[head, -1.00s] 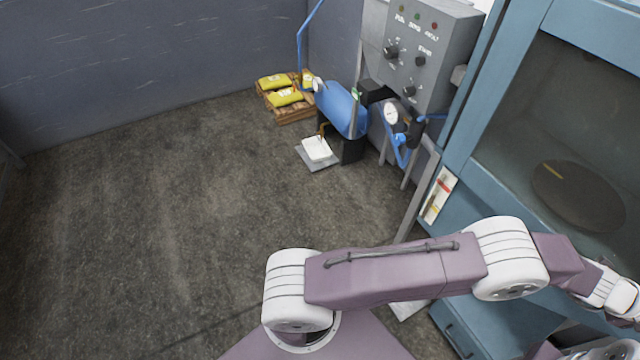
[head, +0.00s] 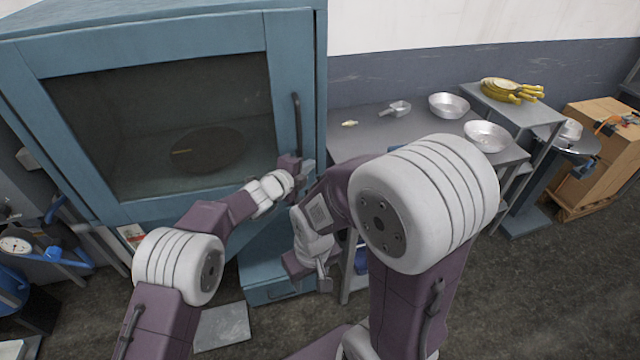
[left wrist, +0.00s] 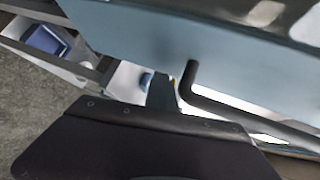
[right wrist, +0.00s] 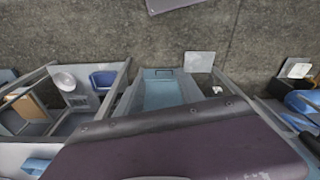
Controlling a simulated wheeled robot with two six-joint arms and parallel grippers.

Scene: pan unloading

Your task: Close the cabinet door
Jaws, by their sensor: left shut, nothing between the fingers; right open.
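The blue cabinet (head: 222,22) stands at the left of the head view. Its glass-fronted door (head: 155,35) looks flush with the frame; a small gap could not be told. A black upright handle (head: 297,125) is on the door's right side. It also shows as a dark bent bar in the left wrist view (left wrist: 235,113). Behind the glass lies a dark round plate (head: 205,150) with a yellow mark. My left gripper (head: 303,166) is shut and empty, close to the handle's lower end; contact is unclear. My right gripper (head: 322,276) is open, lower, before the cabinet's base.
Right of the cabinet stands a grey table (head: 375,125) with a metal scoop (head: 397,109) and metal bowls (head: 449,105). A side stand holds bananas (head: 513,92). A wooden crate (head: 610,135) is further right. A blue machine with a gauge (head: 15,245) stands at left.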

